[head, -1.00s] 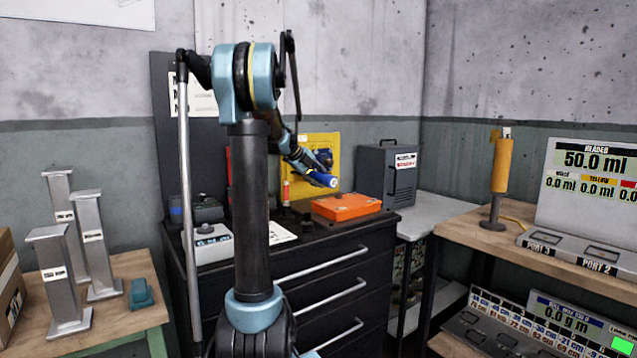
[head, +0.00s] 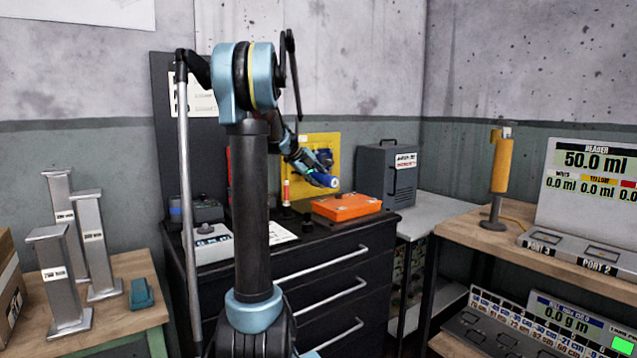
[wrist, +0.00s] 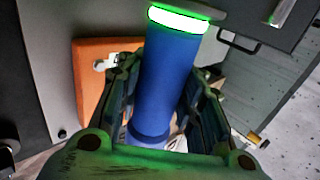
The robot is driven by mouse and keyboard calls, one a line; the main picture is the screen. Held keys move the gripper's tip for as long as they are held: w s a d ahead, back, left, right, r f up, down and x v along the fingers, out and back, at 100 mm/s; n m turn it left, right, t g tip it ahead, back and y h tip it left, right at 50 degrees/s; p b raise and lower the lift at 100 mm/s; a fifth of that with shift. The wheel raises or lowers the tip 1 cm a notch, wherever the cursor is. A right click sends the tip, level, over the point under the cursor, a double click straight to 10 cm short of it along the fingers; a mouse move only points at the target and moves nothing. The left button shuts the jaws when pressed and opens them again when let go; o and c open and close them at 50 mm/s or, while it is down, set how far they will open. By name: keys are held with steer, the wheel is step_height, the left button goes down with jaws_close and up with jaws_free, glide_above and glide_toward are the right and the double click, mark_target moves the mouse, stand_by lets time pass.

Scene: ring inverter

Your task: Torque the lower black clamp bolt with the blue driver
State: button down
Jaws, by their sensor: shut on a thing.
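The blue driver (wrist: 170,65) is a smooth cylinder with a bright green glowing ring near its far end in the wrist view. My gripper (wrist: 168,88) is shut on it, one finger on each side. In the head view the gripper (head: 315,174) holds the driver (head: 325,181) above the black cabinet, near the orange case. I cannot make out the lower black clamp bolt; small dark parts (head: 307,219) stand on the cabinet top, too small to identify. The driver's working tip is not clear to see.
The orange case (head: 346,206) lies on the black drawer cabinet (head: 335,262). A yellow panel (head: 330,150) and a grey box (head: 387,172) stand behind. A red-and-white cylinder (head: 285,192) stands left of the gripper. A wooden bench with readouts is at the right.

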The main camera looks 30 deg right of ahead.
mark_target(324, 177)
steer(key=shift+s+d, duration=0.2)
steer(key=shift+s, duration=2.15)
